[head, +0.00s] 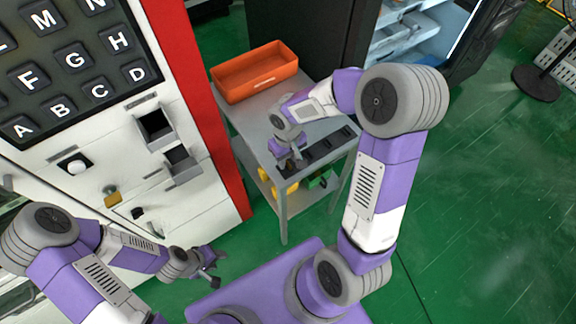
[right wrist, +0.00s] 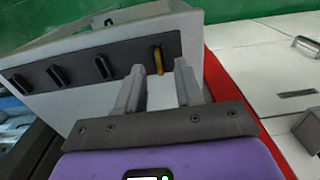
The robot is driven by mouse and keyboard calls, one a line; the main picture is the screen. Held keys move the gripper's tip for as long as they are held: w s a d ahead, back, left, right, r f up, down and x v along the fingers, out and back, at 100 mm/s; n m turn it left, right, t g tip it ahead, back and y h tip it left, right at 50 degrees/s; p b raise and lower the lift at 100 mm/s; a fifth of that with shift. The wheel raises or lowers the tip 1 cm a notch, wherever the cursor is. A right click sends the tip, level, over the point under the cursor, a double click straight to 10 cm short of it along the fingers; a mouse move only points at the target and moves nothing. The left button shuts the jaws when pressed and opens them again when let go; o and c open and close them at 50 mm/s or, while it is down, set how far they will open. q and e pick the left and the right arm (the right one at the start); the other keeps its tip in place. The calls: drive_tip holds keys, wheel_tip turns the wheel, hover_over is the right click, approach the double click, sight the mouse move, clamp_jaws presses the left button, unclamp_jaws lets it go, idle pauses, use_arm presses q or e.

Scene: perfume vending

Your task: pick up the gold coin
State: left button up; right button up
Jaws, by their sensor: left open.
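The gold coin (right wrist: 158,60) stands on edge in the rightmost visible slot of a black strip (right wrist: 128,58) on the grey table. My right gripper (right wrist: 160,68) is open, with one finger on each side of the coin in the right wrist view; I cannot tell whether either touches it. In the head view my right gripper (head: 290,160) is over the near left end of the black strip (head: 335,143), and the coin is hidden there. My left gripper (head: 208,268) is open and empty, low in front of the vending machine.
An orange bin (head: 255,73) stands at the back of the grey table (head: 232,112). The red and white vending machine (head: 200,120) with letter keys stands to the left. Several items sit on the table's lower shelf. An open dark fridge (head: 300,30) is behind.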

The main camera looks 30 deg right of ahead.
drive_tip(key=shift+f, duration=0.35)
drive_tip(key=shift+c, duration=0.3)
clamp_jaws()
drive_tip(key=shift+r, duration=0.1)
